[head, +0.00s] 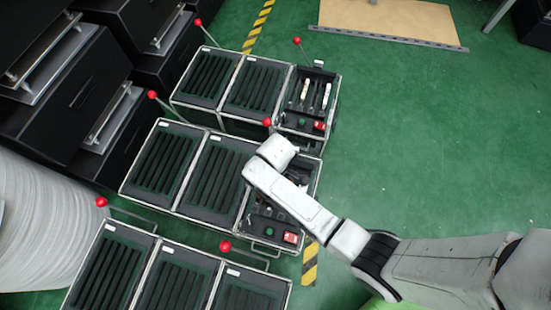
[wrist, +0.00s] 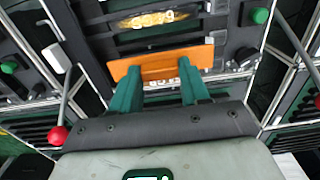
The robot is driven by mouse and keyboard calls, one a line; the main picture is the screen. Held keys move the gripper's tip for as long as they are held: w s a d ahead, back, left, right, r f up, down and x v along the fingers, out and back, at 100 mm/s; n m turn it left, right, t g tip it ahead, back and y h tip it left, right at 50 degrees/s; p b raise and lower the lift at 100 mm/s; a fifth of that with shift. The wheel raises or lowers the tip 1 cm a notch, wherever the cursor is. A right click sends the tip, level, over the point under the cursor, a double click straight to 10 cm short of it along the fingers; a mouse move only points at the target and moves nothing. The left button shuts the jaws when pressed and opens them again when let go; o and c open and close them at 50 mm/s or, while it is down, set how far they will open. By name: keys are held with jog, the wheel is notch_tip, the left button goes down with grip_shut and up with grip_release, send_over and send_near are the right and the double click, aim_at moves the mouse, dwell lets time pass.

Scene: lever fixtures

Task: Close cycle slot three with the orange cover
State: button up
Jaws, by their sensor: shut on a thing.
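The orange cover (wrist: 160,63) shows in the wrist view as a flat strip lying across the picture. My gripper (wrist: 158,78) has two green fingers shut on its near edge. The cover is over a dark slotted panel (wrist: 98,28). A slot with a yellow-gold patch (wrist: 146,19) shows just beyond the cover. Another slot with pale bits (wrist: 160,86) shows between my fingers. I cannot tell the slot numbers or whether the cover touches the panel. In the head view, my arm hides the gripper and cover over the right end of the middle fixture (head: 196,167).
Similar fixtures stand behind (head: 207,78) and in front (head: 113,267). Levers with red balls stick up around them, one near my gripper in the wrist view (wrist: 58,135). Dark cabinets (head: 75,95) stand at left. Green floor (head: 420,130) is clear at right.

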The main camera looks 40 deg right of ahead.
jog(key=shift+f+b, duration=0.7)
jog(key=shift+f, duration=0.65)
jog(key=shift+p, duration=0.8)
dwell(0.8)
jog(key=shift+f+b, duration=0.85)
jog(key=shift+f, duration=0.35)
jog(key=o, duration=1.1)
jog(key=shift+r, duration=0.15)
notch_tip(320, 180, up, 11)
jog(key=p, duration=0.5)
jog(key=shift+f+p, duration=0.2)
jog(key=shift+p, duration=0.1)
jog(key=s+d+r+m+t, duration=0.1)
jog(key=s+d+r+m, duration=0.3)
jog(key=s+r, duration=0.4)
jog(key=s+d+r+m, duration=0.3)
jog(key=s+d+r, duration=0.1)
jog(key=s+r, duration=0.35)
jog(key=shift+m, duration=0.3)
jog(key=r+p, duration=1.6)
jog(key=s+r+p, duration=0.1)
jog(key=r+p, duration=0.7)
jog(key=shift+a+r, duration=0.1)
jog(key=shift+r, duration=0.15)
